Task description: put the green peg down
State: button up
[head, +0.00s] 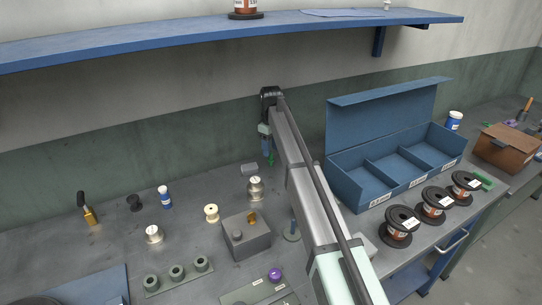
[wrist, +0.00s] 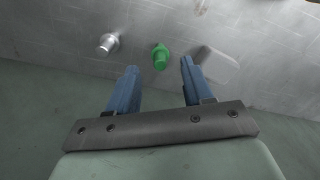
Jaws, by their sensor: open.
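The green peg (wrist: 160,57) shows in the wrist view just beyond and between the fingertips, clear of both fingers. It seems to stand on the grey bench top, though its contact with the bench is hard to make out. In the head view my gripper (head: 265,143) is at the back of the bench, mostly behind the arm.
A silver peg (wrist: 108,43) stands left of the green one in the wrist view. A blue open bin (head: 375,200) and copper spools (head: 433,206) are at right. A shelf (head: 200,40) runs above.

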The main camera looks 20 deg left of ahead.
notch_tip(320, 180, up, 7)
dwell(0.3)
jog(key=shift+f, duration=0.1)
